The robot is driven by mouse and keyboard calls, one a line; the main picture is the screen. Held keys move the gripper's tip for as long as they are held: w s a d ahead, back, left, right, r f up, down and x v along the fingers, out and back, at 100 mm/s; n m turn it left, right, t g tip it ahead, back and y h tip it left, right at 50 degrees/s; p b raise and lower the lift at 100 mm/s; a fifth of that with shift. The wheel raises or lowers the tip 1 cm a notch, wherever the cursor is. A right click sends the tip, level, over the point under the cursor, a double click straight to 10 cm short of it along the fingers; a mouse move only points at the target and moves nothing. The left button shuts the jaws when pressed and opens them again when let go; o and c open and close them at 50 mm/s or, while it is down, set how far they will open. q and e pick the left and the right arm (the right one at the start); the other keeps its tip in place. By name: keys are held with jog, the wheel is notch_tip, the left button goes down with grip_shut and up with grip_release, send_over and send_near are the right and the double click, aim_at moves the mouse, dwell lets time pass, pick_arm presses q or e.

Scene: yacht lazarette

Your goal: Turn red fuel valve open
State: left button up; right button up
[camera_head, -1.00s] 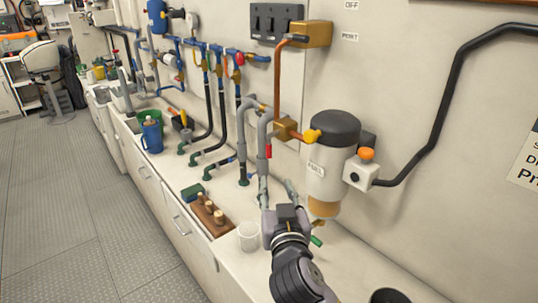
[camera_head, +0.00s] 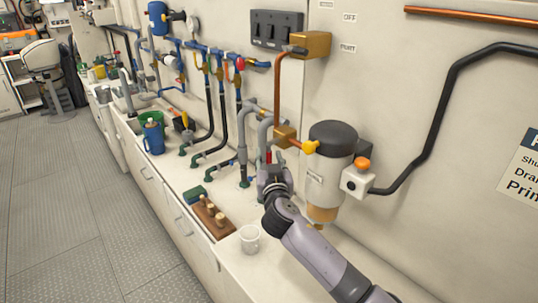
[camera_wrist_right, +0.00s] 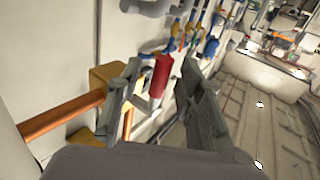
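The red valve handle (camera_wrist_right: 160,76) shows in the right wrist view between the two fingers of my right gripper (camera_wrist_right: 163,68). The fingers are open, with a visible gap between the handle and the right-hand finger; whether the left-hand finger touches it is unclear. In the head view the right gripper (camera_head: 272,172) is at the brass valve block (camera_head: 285,137) on the copper pipe, just below it. Only a small bit of the red handle (camera_head: 268,156) shows there; the rest is hidden by the gripper. My left gripper is not in view.
The white filter canister (camera_head: 325,180) with black cap stands right beside my right arm. Grey hoses (camera_head: 243,150) rise just left of the gripper. A white mug (camera_head: 249,239) and a wooden board (camera_head: 212,215) with pegs sit on the counter below.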

jog(key=shift+w, duration=0.5)
jog(key=shift+c, duration=0.5)
grip_shut()
